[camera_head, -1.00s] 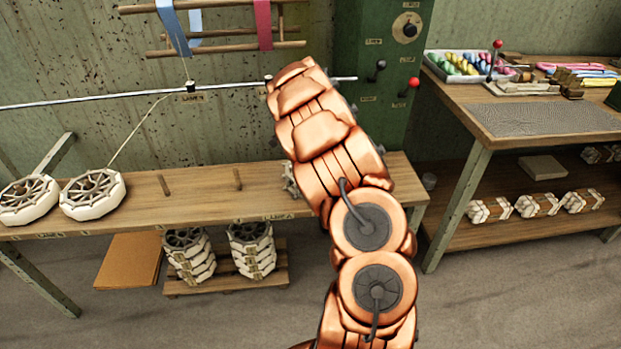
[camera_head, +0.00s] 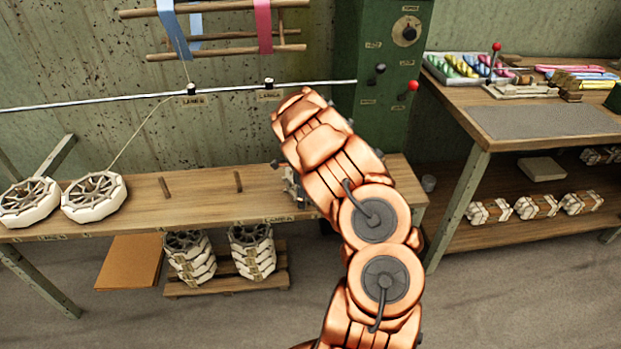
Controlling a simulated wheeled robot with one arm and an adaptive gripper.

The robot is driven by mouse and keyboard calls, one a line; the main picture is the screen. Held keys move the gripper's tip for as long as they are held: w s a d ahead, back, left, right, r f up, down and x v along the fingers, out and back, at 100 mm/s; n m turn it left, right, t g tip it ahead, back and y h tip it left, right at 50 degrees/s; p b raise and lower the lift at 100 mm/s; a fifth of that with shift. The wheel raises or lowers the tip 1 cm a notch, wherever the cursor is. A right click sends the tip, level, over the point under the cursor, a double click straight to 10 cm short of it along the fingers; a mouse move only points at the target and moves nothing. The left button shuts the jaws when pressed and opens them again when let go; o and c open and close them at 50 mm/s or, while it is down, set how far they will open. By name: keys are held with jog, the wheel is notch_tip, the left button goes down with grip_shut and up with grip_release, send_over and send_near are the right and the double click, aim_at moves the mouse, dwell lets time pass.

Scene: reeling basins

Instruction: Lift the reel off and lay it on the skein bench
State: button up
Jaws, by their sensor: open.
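Two white spoked reels, one at the far left (camera_head: 27,202) and one beside it (camera_head: 94,198), lie on the long wooden bench (camera_head: 200,205) at left. My copper arm covers the bench's right part. A small pale and dark piece (camera_head: 292,187) shows at the arm's left edge above the bench; I cannot tell whether it is a reel or part of my gripper. My gripper's fingertips are hidden behind the arm. The table at right (camera_head: 480,135), apparently the skein bench, has a bare grey mat (camera_head: 543,121) in front of coloured skeins (camera_head: 580,72).
Stacked reels (camera_head: 252,250) sit on a low pallet below. A horizontal rod (camera_head: 110,97) runs above. A green control cabinet (camera_head: 385,70) with levers stands behind my arm. Tied bundles (camera_head: 535,206) lie on the right table's shelf.

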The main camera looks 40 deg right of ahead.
grip_shut()
dwell(0.3)
dwell(0.3)
